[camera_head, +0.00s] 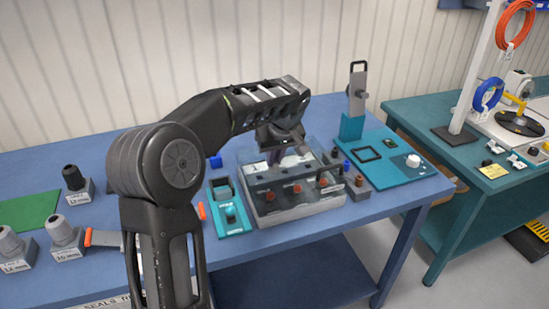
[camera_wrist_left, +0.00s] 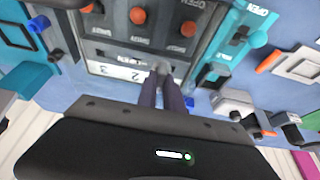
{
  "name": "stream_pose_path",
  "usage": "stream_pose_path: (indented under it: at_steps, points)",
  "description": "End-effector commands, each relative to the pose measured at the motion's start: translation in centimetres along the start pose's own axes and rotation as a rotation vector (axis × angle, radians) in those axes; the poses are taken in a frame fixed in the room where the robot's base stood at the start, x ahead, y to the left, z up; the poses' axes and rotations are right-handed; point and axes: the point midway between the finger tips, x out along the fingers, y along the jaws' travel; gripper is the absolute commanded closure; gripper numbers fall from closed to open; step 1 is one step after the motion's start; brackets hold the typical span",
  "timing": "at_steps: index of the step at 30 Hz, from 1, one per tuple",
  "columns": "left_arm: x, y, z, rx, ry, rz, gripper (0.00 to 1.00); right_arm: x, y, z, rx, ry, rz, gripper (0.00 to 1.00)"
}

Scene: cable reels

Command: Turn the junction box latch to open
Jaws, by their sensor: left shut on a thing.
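The junction box (camera_head: 300,210) is a grey case with a clear top and several orange-red plugs along its front, standing on the blue table. In the left wrist view the box face (camera_wrist_left: 112,50) shows orange-red plugs, printed labels and a white numbered strip. My left gripper (camera_head: 274,158) reaches down over the back part of the box. In the left wrist view its dark fingers (camera_wrist_left: 163,82) are shut on a small grey latch (camera_wrist_left: 163,67) beside the strip. In the head view I cannot make out the latch behind the gripper. My right gripper is not in view.
A teal fixture with a knob (camera_head: 231,212) stands left of the box. Grey glands (camera_head: 66,235) stand at the left.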

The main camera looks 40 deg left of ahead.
Motion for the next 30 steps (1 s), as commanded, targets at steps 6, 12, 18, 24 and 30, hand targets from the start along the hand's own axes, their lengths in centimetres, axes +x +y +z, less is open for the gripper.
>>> stream_pose_path:
  at_steps: [6,12,18,24,30]
  points:
    - [0.1,0.0,0.1,0.000,-0.002,-0.001,1.00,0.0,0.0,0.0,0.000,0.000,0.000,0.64]
    - [0.1,0.0,0.1,0.008,-0.002,0.002,1.00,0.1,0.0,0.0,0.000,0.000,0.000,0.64]
    - [0.2,-0.1,0.1,0.048,-0.002,0.018,1.00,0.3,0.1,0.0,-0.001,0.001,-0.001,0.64]
    - [0.2,-0.2,0.1,0.142,-0.002,0.058,1.00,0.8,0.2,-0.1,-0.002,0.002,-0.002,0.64]
    - [0.2,-0.3,0.1,0.285,-0.002,0.117,1.00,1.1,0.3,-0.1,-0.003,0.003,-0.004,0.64]
